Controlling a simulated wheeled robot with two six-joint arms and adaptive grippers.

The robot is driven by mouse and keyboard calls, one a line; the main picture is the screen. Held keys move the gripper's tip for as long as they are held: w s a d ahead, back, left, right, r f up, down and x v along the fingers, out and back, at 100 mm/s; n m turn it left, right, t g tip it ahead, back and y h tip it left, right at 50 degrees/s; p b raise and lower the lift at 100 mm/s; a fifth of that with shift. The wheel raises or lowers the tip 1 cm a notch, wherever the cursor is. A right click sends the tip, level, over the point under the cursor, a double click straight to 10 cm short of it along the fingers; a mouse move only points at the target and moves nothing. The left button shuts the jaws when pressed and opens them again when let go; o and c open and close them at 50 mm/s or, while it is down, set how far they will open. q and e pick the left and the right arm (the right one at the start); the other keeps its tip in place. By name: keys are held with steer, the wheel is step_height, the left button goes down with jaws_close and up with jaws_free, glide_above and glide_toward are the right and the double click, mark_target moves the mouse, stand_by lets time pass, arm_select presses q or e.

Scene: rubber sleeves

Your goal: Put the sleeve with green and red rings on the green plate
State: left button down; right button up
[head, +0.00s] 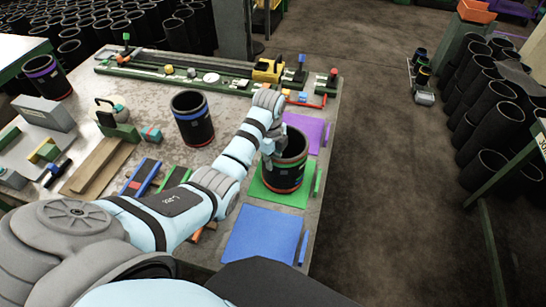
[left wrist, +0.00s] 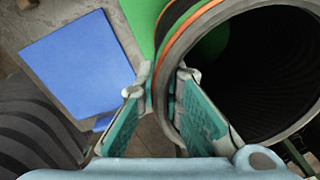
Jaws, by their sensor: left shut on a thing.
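The black sleeve (head: 284,172) with green and orange-red rings is upright over the green plate (head: 298,198) near the table's right edge. I cannot tell whether its base touches the plate. My left gripper (head: 272,148) is at the sleeve's near-left rim. In the left wrist view, the gripper (left wrist: 163,88) is shut on the wall of the sleeve (left wrist: 164,60), one finger inside and one outside. Part of the green plate (left wrist: 141,18) shows behind the sleeve there. My right gripper is not in view.
A blue plate (head: 258,235) lies nearer and a purple plate (head: 307,132) farther along the same edge. A blue-ringed sleeve (head: 192,118) and a purple-ringed sleeve (head: 46,77) stand to the left. A long fixture (head: 180,70) runs along the back. Open floor lies right of the table.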

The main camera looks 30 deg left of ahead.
arm_select(q)
steer(key=c, duration=2.1)
jaws_free()
steer(key=o, duration=0.4)
